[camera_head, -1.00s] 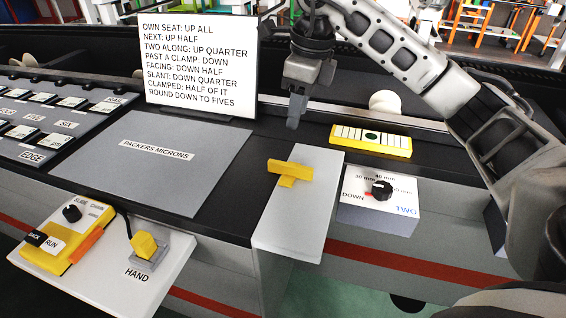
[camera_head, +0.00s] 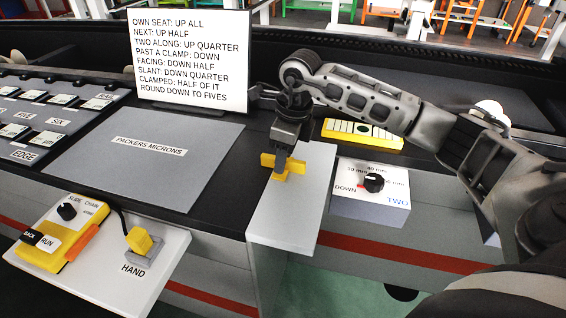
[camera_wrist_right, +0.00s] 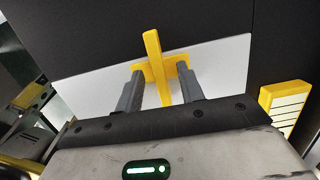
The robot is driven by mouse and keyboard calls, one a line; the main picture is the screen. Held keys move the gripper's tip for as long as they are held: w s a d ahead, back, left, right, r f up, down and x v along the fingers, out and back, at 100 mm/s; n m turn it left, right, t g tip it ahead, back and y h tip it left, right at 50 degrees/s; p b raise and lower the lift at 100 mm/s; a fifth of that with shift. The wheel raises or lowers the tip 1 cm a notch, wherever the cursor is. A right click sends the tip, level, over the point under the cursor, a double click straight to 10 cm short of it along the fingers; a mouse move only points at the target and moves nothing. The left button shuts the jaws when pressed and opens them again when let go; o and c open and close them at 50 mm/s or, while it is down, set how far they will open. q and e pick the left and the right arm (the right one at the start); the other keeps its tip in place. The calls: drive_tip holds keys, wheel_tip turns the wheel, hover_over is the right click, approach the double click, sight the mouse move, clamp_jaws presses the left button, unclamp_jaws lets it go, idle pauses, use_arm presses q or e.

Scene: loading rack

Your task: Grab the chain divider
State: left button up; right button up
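The chain divider, which I take to be the yellow T-shaped piece (camera_head: 267,160), stands on a pale grey plate (camera_head: 285,222) in the middle of the head view. My right gripper (camera_head: 280,166) is over it from above and hides part of it. In the right wrist view the yellow piece (camera_wrist_right: 152,46) shows its upright bar between the two dark fingers of my right gripper (camera_wrist_right: 160,76). The fingers are apart, one on each side of the bar, with visible gaps; I see no grip on it. My left gripper is not in view.
A yellow strip with white segments (camera_head: 340,130) lies behind and right of the plate. A white dial box (camera_head: 350,200) marked TWO stands to the right. A sign board (camera_head: 190,95), a grey panel (camera_head: 150,170) and a yellow HAND switch (camera_head: 138,240) are to the left.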

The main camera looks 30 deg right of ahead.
drive_tip(key=shift+f, duration=0.25)
idle(0.5)
clamp_jaws()
